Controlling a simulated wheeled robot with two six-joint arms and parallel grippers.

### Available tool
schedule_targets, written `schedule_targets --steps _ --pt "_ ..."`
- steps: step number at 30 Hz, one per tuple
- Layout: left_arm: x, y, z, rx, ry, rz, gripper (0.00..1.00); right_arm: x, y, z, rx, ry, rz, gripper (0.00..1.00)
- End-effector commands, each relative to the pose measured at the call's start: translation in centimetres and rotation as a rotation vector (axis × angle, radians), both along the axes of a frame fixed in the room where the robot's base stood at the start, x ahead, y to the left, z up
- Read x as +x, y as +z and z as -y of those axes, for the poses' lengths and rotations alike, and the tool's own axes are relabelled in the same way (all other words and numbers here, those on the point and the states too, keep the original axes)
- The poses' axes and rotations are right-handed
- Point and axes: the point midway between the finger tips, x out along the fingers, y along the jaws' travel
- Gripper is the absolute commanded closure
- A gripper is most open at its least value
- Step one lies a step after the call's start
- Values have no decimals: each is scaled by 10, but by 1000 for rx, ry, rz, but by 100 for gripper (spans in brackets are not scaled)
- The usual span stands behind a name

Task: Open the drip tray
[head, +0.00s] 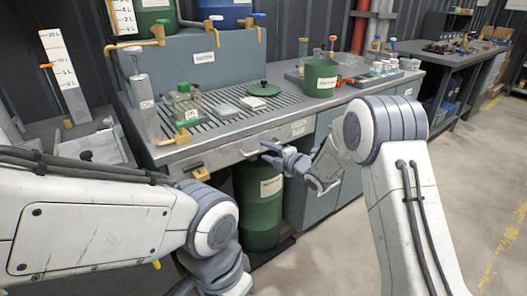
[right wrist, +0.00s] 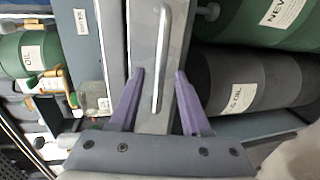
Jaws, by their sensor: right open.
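The drip tray (head: 215,160) is set into the bench's front edge, below a slatted grate (head: 222,122). It looks shut. A grey bar handle (head: 250,153) is on its front; the handle (right wrist: 162,55) shows in the right wrist view as a long bar. My right gripper (head: 270,152) is in front of the bench with its purple fingers apart. In the right wrist view my right gripper (right wrist: 160,72) has one finger on each side of the handle; whether they touch it I cannot tell. My left arm crosses the lower left, its gripper out of view.
A green drum (head: 258,205) stands under the bench below the tray. A bottle (head: 185,103), a green lid (head: 263,89) and a green pot (head: 320,78) stand on top. Brass taps (head: 140,45) stick out above. The floor at right is clear.

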Motion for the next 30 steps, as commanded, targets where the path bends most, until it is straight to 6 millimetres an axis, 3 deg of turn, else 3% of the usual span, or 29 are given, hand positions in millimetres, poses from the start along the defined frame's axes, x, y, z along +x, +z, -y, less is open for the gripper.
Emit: schedule_targets --steps 6,16,17,20,30 --pt "0 -1 0 0 0 0 67 18 -5 -14 0 0 0 53" --pt "0 -1 0 0 0 0 67 21 -5 -15 0 0 -1 53" --pt "0 -1 0 0 0 0 67 20 -5 -15 0 0 -1 60" --pt "0 -1 0 0 0 0 67 20 -5 -15 0 0 -1 99" --pt "0 -1 0 0 0 0 67 20 -5 -15 0 -1 -1 100"
